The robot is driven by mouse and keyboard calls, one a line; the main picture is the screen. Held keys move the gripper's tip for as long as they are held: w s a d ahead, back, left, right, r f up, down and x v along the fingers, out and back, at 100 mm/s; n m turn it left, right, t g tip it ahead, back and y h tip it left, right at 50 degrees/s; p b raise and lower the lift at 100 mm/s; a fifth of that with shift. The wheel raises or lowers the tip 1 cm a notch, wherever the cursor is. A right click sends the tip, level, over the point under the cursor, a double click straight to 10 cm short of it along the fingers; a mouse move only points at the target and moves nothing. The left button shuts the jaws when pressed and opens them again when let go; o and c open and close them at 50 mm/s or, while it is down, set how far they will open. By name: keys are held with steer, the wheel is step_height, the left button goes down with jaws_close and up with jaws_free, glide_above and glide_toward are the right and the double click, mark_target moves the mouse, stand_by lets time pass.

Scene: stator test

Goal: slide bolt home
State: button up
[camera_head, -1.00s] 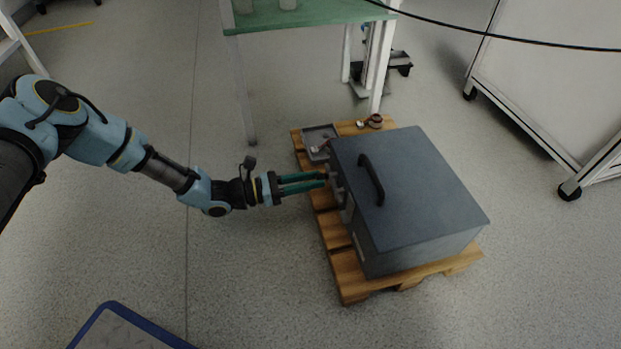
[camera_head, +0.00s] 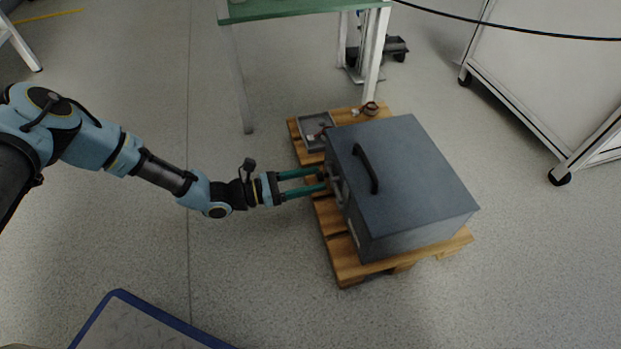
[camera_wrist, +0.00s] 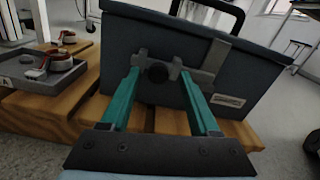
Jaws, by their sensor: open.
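A dark grey metal box (camera_head: 405,185) with a black handle sits on a wooden pallet. The bolt (camera_wrist: 157,72) is on the box's side face, showing as a dark round knob in a light grey bracket. A grey strap (camera_wrist: 215,62) is just right of it. My gripper (camera_head: 323,180) is at that face with its green fingers spread. In the wrist view the fingertips stand left and right of the knob, with gaps, and nothing is gripped. In the head view the fingertips partly hide the bolt, so how far it is slid cannot be told.
The wooden pallet (camera_head: 347,262) projects around the box. A grey tray (camera_head: 303,132) with a small red-and-white part lies on it; a copper-brown ring (camera_head: 370,108) is behind. A green-topped table (camera_head: 290,10) stands at the back.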

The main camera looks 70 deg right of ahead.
steer(key=p+v, duration=0.3)
steer(key=v, duration=0.8)
steer(key=shift+s, duration=0.1)
steer(key=w+a+r+m+t+y+p, duration=0.4)
steer(key=w+a+r+m+t+y, duration=0.35)
steer(key=w+a+r, duration=1.35)
steer(key=w+a+r+m+t+y+p, duration=0.1)
steer(key=w+a+r+t, duration=0.25)
steer(key=a+r, duration=0.65)
steer(key=w+a+r+m+t+y+p, duration=0.25)
steer(key=a+r+t, duration=0.3)
steer(key=a, duration=0.85)
step_height(320, 180, up, 39)
steer(key=p, duration=3.7)
steer(key=shift+w+a+n+h, duration=0.2)
steer(key=shift+w+n+h, duration=0.1)
steer(key=shift+w+n, duration=0.15)
